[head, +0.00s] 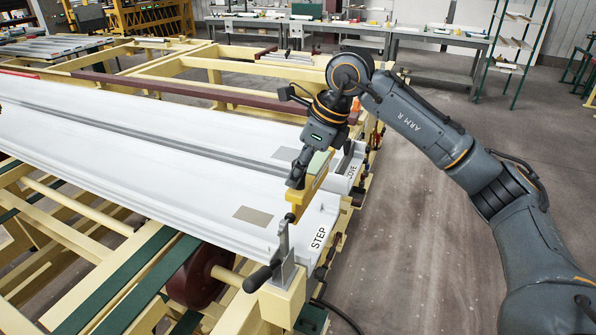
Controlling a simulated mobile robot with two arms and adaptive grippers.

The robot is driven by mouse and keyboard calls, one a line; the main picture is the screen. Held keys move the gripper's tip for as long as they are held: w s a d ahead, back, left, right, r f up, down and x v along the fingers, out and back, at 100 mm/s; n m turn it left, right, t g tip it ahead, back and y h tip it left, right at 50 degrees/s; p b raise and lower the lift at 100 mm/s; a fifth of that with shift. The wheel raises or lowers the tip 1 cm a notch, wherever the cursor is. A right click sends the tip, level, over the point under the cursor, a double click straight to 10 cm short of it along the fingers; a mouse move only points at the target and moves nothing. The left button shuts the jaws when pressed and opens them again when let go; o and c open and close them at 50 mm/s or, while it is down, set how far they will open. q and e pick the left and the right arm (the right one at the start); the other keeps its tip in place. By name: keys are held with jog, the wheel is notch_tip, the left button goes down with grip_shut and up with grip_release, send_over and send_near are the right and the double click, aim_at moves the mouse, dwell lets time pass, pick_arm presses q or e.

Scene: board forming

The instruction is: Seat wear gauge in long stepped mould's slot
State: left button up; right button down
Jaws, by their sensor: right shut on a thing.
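The long stepped mould (190,203) is a white board marked STEP at its near right end. My right gripper (297,182) is over that end, pointing down, shut on the wear gauge (309,187), a yellow plate-like piece. The gauge stands roughly upright at the end of the mould, near the STEP label. I cannot tell whether it touches the mould or is in the slot. The slot itself is not clearly seen; the gauge and gripper cover that area. My left gripper is not in view.
A second white mould (215,122) marked COVE lies alongside, behind. A toggle clamp (281,258) with a dark handle stands at the stepped mould's front corner. Cream frame beams surround the moulds. Open floor (415,240) lies to the right; workbenches (430,35) stand at the back.

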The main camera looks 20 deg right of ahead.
aim_at(302, 214)
notch_tip(302, 214, down, 10)
jog(key=b, duration=0.8)
jog(key=shift+r, duration=0.25)
jog(key=shift+f, duration=0.2)
jog(key=shift+b, duration=0.4)
dwell(1.1)
jog(key=shift+f+b, duration=1.4)
jog(key=shift+f, duration=0.3)
jog(key=c, duration=1)
grip_release()
jog(key=shift+s, duration=0.1)
